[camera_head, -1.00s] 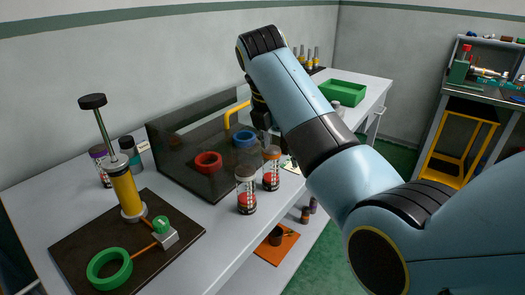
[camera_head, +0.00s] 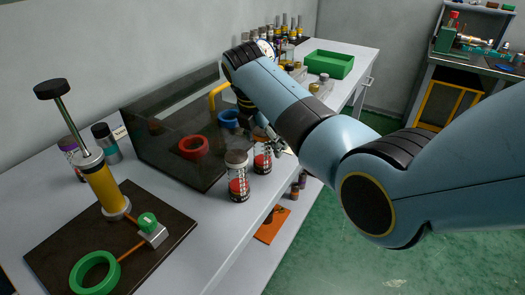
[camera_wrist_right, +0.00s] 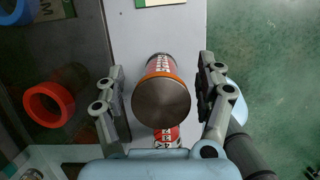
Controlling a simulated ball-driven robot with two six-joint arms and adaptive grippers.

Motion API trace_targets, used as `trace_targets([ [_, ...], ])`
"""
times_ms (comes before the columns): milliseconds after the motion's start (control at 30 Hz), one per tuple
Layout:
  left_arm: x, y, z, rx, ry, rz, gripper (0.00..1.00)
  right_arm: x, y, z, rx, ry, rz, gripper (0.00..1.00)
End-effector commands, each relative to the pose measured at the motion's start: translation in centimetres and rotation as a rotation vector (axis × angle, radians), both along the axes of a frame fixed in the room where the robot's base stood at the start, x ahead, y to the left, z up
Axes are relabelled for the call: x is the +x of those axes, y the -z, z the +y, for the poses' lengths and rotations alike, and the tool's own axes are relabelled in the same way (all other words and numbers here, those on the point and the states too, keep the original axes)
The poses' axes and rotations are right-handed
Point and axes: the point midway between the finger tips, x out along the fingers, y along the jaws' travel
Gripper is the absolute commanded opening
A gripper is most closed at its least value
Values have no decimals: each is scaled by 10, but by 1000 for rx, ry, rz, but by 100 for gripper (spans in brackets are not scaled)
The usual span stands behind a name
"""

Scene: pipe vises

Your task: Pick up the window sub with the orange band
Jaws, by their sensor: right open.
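The window sub with the orange band (camera_wrist_right: 161,100) stands upright on the bench, seen from above in the wrist view with its dark round top towards me. In the head view it (camera_head: 262,162) is the farther of two clear, red-filled cylinders, partly hidden by my gripper. My right gripper (camera_wrist_right: 162,72) is open, with one finger on each side of the sub and visible gaps; it also shows in the head view (camera_head: 273,145). The other sub (camera_head: 237,178) stands close by, nearer the camera. My left gripper is not in view.
A dark see-through enclosure (camera_head: 150,150) with a red ring (camera_head: 193,147) and a blue ring (camera_head: 228,118) stands left of the subs. A yellow pump (camera_head: 103,190) on a dark board is at front left. A green tray (camera_head: 330,64) is farther back.

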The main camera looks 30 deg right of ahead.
Motion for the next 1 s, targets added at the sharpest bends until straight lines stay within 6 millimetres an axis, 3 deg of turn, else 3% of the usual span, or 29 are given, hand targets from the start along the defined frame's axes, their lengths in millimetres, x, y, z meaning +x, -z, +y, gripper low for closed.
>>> trace_targets([
  [133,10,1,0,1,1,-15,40,1,12,-4,0,1,1,72],
  [333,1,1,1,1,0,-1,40,1,12,-4,1,1,-1,72],
  [533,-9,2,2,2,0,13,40,1,12,-3,0,1,0,47],
  [900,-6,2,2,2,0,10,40,1,12,-3,0,1,0,0],
  [1000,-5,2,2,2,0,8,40,2,11,-3,0,0,-2,0],
])
